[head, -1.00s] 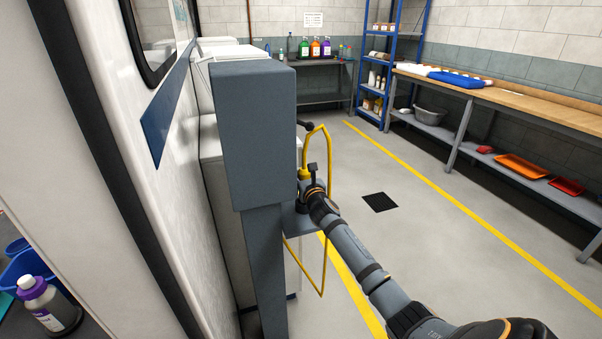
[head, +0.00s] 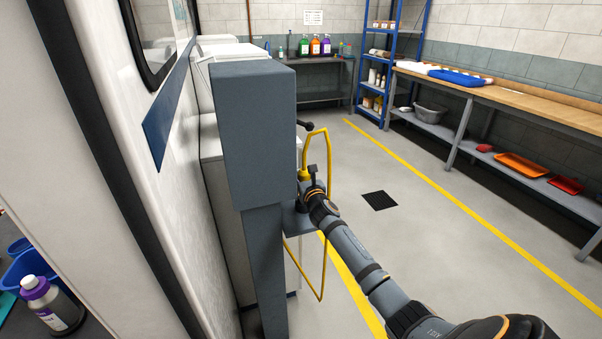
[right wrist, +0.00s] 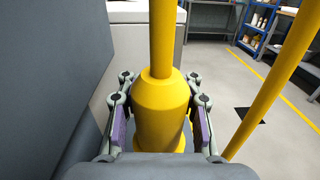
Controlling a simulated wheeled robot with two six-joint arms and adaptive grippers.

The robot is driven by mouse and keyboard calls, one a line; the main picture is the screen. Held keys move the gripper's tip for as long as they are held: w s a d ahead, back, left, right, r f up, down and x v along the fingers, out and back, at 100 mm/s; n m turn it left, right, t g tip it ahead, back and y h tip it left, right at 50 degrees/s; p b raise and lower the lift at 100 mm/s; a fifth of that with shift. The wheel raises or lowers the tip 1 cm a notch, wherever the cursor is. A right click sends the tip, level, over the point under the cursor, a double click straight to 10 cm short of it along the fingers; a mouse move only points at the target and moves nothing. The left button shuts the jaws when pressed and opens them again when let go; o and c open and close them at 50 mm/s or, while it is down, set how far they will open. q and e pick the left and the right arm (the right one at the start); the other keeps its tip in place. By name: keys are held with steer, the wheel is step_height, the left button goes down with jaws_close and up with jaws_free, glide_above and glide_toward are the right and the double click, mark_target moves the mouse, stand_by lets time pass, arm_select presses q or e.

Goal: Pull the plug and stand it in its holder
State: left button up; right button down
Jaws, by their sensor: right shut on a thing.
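The yellow plug (right wrist: 163,105) fills the middle of the right wrist view, upright, with its yellow cable (right wrist: 163,35) rising from its top. My right gripper (right wrist: 161,140) is shut on the plug, one finger on each side of it. In the head view the plug (head: 304,174) shows small beside the grey post (head: 252,135), just beyond my right gripper (head: 306,192). The cable loops up and then hangs below in a yellow loop (head: 321,285). The plug's lower end is hidden, so I cannot tell whether it sits in a holder or socket. My left gripper is out of view.
The tall grey post and the white van side (head: 180,180) stand close on the left of my right arm. A black lever (head: 305,125) sticks out behind the plug. A workbench (head: 520,97) runs along the right wall. The floor between is open, with a dark drain (head: 380,201).

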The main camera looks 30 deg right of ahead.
steer(key=shift+f+b, duration=0.4)
steer(key=shift+f, duration=0.25)
steer(key=shift+f, duration=0.15)
steer(key=shift+f, duration=0.35)
steer(key=shift+f+b, duration=0.6)
steer(key=shift+b, duration=0.05)
stand_by(0.7)
steer(key=c, duration=0.8)
jaws_free()
steer(key=v, duration=1.2)
